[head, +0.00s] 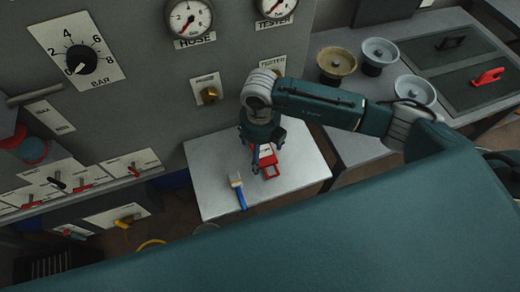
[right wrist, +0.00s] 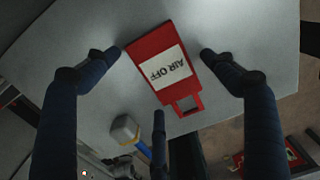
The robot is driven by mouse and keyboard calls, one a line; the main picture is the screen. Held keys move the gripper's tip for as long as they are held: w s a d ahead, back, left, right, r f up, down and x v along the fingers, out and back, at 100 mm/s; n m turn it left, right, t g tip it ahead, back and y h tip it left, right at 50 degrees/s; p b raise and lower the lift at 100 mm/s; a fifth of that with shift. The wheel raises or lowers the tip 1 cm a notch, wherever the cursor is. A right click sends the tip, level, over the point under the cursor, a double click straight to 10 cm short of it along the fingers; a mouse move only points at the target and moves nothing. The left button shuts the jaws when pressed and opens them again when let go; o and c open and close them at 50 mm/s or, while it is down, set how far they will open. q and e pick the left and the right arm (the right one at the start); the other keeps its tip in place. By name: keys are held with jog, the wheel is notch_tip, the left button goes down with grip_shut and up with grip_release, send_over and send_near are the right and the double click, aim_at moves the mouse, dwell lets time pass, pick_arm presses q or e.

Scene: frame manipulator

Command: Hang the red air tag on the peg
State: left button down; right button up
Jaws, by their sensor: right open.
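The red air tag (head: 267,160) lies flat on the light grey table in the head view, partly hidden under my right gripper (head: 262,143). In the right wrist view the tag (right wrist: 165,64) has a white label reading AIR OFF and a square loop at one end. My right gripper (right wrist: 160,75) is open above it, with fingers on either side and a third finger near the loop end. No finger clearly touches it. A brass peg or knob (head: 209,95) sticks out from a white plate on the grey panel. My left gripper is not in view.
A brush (head: 238,191) with a blue handle lies left of the tag on the small table (head: 215,155). The panel (head: 130,100) with gauges and switches rises behind. A side bench at right holds several round knobs and a dark board (head: 450,52) with a red handle.

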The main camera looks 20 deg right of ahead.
jog(key=shift+r, duration=0.15)
jog(key=r, duration=0.1)
jog(key=r+b, duration=0.1)
jog(key=r, duration=0.1)
jog(key=r+b, duration=0.1)
jog(key=shift+w+a+r, duration=0.1)
jog(key=shift+a+r, duration=0.05)
jog(key=shift+a, duration=0.1)
notch_tip(320, 180, up, 6)
jog(key=shift+b, duration=0.35)
